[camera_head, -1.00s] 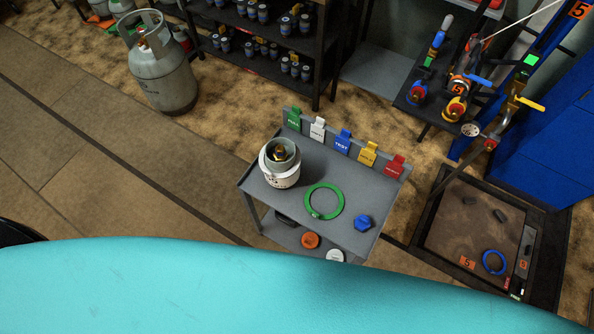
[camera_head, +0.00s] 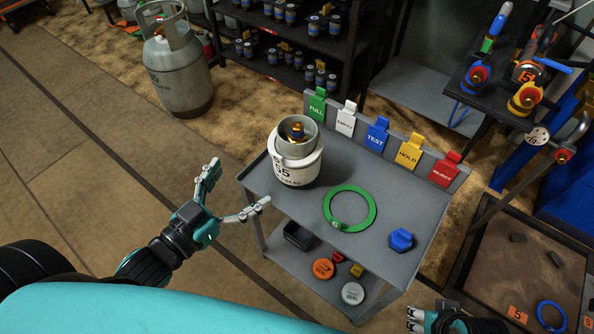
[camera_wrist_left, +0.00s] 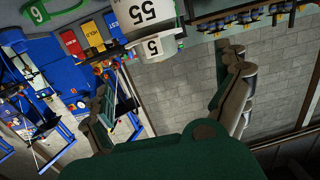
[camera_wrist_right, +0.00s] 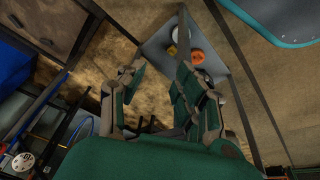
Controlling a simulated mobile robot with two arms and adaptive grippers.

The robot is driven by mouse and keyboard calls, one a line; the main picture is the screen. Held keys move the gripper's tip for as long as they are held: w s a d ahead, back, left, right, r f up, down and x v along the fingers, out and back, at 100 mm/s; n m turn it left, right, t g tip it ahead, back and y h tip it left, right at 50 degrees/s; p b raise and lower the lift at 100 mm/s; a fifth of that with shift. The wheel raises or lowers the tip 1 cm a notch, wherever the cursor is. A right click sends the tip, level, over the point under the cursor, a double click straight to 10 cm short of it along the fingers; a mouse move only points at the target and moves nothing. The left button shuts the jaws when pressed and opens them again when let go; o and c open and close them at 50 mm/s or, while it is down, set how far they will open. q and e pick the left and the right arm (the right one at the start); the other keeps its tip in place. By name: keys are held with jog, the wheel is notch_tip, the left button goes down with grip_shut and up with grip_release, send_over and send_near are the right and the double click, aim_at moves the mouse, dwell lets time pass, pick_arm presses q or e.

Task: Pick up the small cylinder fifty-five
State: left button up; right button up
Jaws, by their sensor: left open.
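The small cylinder fifty-five (camera_head: 297,172) is white with a grey collar and a brass valve on top. It stands upright at the left end of the grey cart's top (camera_head: 380,205). In the left wrist view its "55" label (camera_wrist_left: 150,12) shows at the top edge, partly cut off. My left gripper (camera_head: 240,184) is open and empty, left of the cylinder and apart from it, with its fingers toward the cart. My right gripper (camera_head: 414,321) is at the bottom edge, in front of the cart. Its fingers (camera_wrist_right: 162,70) stand apart and empty in the right wrist view.
A green ring (camera_head: 349,208) and a blue knob (camera_head: 401,239) lie right of the cylinder. A raised back edge carries coloured tags (camera_head: 377,136). The lower shelf (camera_head: 300,262) holds small parts. A large grey cylinder (camera_head: 178,75) stands on the floor behind left. Floor left of the cart is clear.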

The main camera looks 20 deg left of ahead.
aim_at(284, 144)
pick_arm(q)
jog(key=x, duration=0.4)
jog(key=r+b+x, duration=0.1)
jog(key=x, duration=0.7)
jog(key=shift+w+d+r, duration=0.15)
jog(key=shift+w+d, duration=0.1)
jog(key=shift+d, duration=0.25)
jog(key=b+x, duration=0.1)
jog(key=x, duration=0.3)
jog(key=shift+d+r, duration=0.2)
jog(key=shift+w+d, duration=0.1)
jog(key=shift+w, duration=0.15)
pick_arm(e)
jog(key=shift+w+a+f+t, duration=0.15)
jog(key=shift+w+f+t, duration=0.05)
jog(key=shift+w+t, duration=0.3)
pick_arm(q)
jog(key=shift+c, duration=0.4)
jog(key=c, duration=1.5)
jog(key=shift+r, duration=0.1)
pick_arm(e)
jog(key=shift+s, duration=0.1)
